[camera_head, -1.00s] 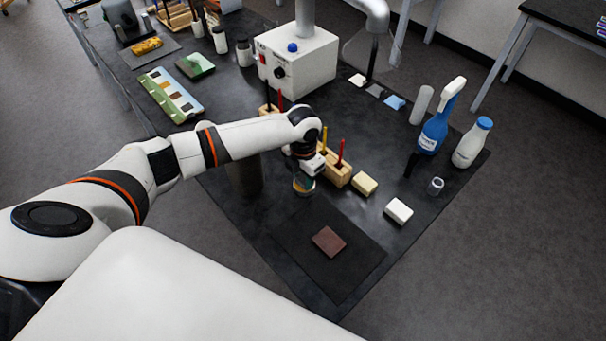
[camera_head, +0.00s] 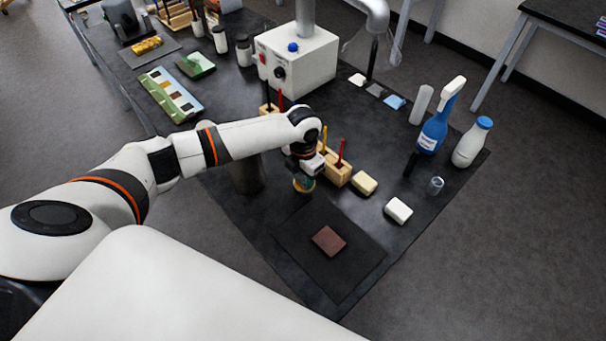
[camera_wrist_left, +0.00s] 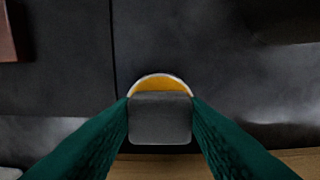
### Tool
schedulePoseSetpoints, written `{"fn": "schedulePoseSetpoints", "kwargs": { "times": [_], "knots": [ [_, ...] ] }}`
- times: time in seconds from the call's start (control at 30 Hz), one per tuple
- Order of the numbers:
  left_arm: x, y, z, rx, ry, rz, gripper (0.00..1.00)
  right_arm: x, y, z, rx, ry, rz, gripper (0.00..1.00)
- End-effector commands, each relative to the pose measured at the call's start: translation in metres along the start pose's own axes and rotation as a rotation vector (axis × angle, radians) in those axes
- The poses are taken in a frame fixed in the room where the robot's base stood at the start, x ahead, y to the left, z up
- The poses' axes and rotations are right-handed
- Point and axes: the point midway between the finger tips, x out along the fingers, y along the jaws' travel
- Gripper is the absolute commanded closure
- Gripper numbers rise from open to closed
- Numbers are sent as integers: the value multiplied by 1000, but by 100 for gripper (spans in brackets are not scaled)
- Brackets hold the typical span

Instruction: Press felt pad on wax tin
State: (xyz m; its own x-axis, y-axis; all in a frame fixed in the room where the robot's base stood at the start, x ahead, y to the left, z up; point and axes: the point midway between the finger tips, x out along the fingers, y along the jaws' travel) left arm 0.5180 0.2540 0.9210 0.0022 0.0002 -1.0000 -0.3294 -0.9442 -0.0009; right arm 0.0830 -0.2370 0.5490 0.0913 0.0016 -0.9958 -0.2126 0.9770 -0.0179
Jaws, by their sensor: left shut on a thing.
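My left gripper (camera_head: 304,178) is low over the black table, beside the wooden brush holder. In the left wrist view its green fingers (camera_wrist_left: 160,108) are shut on the grey felt pad (camera_wrist_left: 160,120). The wax tin (camera_wrist_left: 160,83) shows just beyond and below the pad, as a yellow-orange arc with a pale rim; the pad hides the rest. In the head view, a bit of yellow shows under the gripper. I cannot tell whether the pad touches the wax. My right gripper is not in view.
The wooden brush holder (camera_head: 334,172) with red and yellow handles stands close to the right of the gripper. A brown block (camera_head: 328,241) lies on a dark mat (camera_head: 352,277) in front. Yellow (camera_head: 364,183) and white (camera_head: 398,210) blocks lie to the right. A spray bottle (camera_head: 434,130) stands further right.

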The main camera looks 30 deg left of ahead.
Motion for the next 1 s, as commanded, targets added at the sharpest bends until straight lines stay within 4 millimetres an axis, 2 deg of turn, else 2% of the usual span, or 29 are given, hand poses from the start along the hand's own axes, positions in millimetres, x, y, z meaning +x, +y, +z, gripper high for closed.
{"fn": "schedulePoseSetpoints", "kwargs": {
  "times": [0.27, 1.0],
  "knots": [
    [-1, 1, 1, 1, -4, 1, 79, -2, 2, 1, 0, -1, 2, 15],
    [-61, 0, 0, 0, -2, 0, 79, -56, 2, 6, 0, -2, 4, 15]
  ]
}}
